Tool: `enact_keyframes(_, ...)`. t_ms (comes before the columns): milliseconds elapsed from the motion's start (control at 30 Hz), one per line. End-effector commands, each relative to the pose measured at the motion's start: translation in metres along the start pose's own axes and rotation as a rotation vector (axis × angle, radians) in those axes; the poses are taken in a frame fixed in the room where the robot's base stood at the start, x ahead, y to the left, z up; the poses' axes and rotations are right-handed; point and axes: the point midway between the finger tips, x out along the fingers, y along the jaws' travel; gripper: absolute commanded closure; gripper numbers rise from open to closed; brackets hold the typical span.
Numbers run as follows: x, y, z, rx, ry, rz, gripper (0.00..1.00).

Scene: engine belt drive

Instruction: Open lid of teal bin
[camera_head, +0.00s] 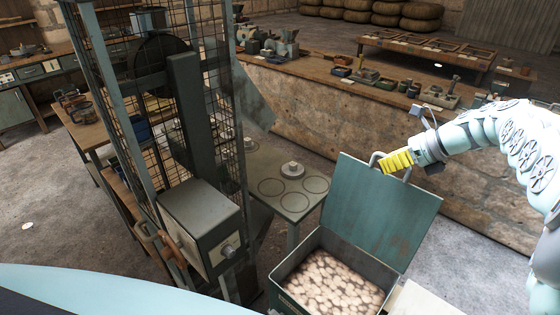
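The teal bin (300,242) stands at the lower middle right. Its teal lid (378,205) is raised and leans back from the rear edge, so the inside shows. The bin holds many pale, rounded pieces (330,288). My gripper (385,163) is at the top edge of the lid, by a metal loop handle (376,158). A yellow part of the gripper lies at the handle. I cannot tell whether the fingers are closed on it. My arm reaches in from the right.
A dark machine column with mesh guards (185,120) and a grey box (200,222) stand left of the bin. A small table with ring marks (290,190) is just behind it. A stone-faced counter (320,110) with small parts runs behind. Grey floor (440,245) is open to the right.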

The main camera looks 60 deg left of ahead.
Motion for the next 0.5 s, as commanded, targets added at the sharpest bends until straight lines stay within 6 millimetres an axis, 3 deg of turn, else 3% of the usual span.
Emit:
enact_keyframes(267, -0.019, -0.001, 0.0, 0.002, -0.002, -0.002, 0.57)
enact_keyframes(500, -0.069, -0.002, 0.0, 0.002, 0.001, -0.008, 0.57)
